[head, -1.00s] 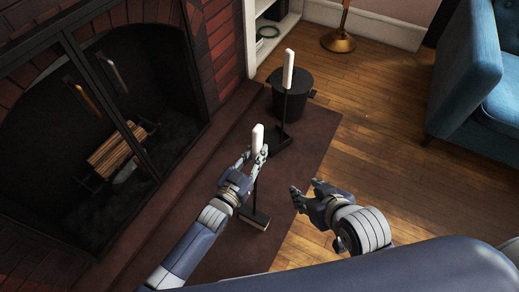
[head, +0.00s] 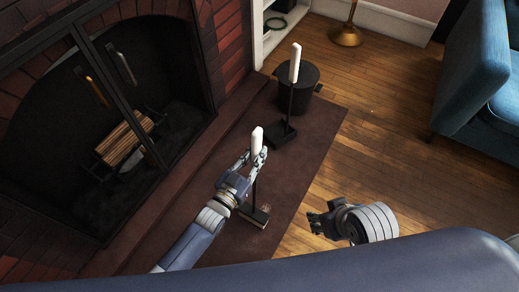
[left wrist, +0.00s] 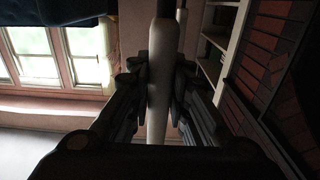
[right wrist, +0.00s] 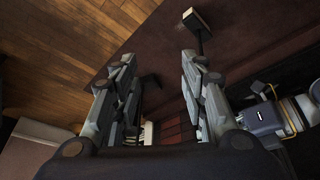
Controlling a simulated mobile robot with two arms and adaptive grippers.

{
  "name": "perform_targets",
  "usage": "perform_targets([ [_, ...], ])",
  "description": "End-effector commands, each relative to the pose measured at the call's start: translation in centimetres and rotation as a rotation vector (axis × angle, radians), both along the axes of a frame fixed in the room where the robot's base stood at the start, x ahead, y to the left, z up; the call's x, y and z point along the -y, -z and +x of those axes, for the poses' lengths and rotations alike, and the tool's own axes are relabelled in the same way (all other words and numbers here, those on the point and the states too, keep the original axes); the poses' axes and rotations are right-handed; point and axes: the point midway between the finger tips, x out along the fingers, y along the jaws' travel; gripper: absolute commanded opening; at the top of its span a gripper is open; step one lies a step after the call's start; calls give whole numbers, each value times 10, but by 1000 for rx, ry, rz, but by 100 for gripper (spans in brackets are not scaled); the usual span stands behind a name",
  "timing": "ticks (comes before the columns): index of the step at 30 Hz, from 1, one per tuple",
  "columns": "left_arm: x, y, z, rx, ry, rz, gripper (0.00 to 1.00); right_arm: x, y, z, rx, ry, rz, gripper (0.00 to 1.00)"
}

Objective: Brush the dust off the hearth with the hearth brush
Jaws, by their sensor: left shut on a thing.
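My left gripper (head: 257,158) is shut on the white handle of the hearth brush (head: 257,140). The handle also shows between the fingers in the left wrist view (left wrist: 158,110). The brush stands nearly upright, its dark head (head: 256,216) low at the hearth; I cannot tell whether the bristles touch. The head also shows in the right wrist view (right wrist: 197,19). The hearth (head: 310,155) is a dark reddish-brown slab before the fireplace. I cannot make out dust clearly.
A dustpan (head: 281,136) with a tall white-topped handle (head: 295,62) stands farther back on the hearth, beside a black bucket (head: 312,85). The fireplace screen (head: 105,60) is at left. A blue armchair (head: 480,80) stands at right. The wood floor (head: 385,120) between is clear.

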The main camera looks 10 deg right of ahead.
Motion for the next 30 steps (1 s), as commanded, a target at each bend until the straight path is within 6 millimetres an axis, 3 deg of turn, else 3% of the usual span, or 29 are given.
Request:
perform_targets([
  [6, -7, -3, -8, 2, 0, 0, 0, 5, -1, -17, -69, 6, -15, 40],
  [16, -24, -2, -30, 1, 0, 1, 0, 5, -14, -15, -65, 6, -13, 40],
  [30, -45, -2, -58, 1, 0, 0, 0, 2, 27, -4, -88, 2, -14, 40],
])
